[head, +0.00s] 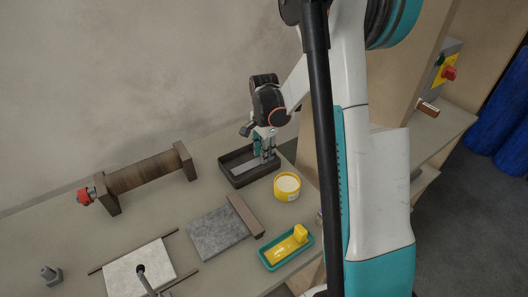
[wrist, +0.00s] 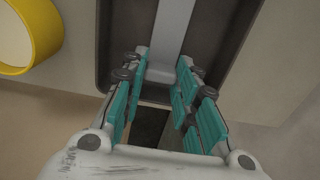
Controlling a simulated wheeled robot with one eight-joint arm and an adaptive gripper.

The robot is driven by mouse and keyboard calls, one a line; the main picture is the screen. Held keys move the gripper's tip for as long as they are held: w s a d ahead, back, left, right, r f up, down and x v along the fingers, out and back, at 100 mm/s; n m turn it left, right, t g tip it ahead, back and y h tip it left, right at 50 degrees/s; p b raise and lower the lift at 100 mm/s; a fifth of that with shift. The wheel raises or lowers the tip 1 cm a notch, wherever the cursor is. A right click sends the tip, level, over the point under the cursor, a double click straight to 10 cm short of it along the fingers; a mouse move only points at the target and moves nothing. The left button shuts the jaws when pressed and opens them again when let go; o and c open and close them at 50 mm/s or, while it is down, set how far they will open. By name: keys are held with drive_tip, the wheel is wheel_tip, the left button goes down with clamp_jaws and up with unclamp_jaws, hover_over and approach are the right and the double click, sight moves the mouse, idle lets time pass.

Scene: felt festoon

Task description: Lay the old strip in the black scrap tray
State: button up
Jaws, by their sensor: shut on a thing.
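The black scrap tray (head: 259,177) stands on the bench below my gripper (head: 264,157). The old strip (head: 244,168) is a light grey, narrow band inside the tray's outline in the head view. In the wrist view the strip (wrist: 175,28) runs from between my fingertips up over the dark tray floor (wrist: 220,30). My gripper (wrist: 163,68) is shut on its near end. I cannot tell whether the strip touches the tray floor along its length. The gripped end is partly hidden by the fingers.
A yellow tin (head: 287,188) stands close to the tray's right. A teal dish (head: 270,262) with a yellow object, a grey slab (head: 217,233) with a brown bar (head: 245,216), a wooden roller stand (head: 142,174) and a white plate (head: 138,272) occupy the bench. A wall rises behind.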

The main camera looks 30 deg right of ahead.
drive_tip(key=shift+f, duration=0.1)
drive_tip(key=shift+f, duration=0.1)
drive_tip(key=o, duration=0.8)
drive_tip(key=shift+o, duration=0.2)
wheel_tip(320, 180, up, 12)
drive_tip(key=p, duration=0.3)
drive_tip(key=shift+r+p, duration=0.2)
drive_tip(key=shift+p, duration=0.2)
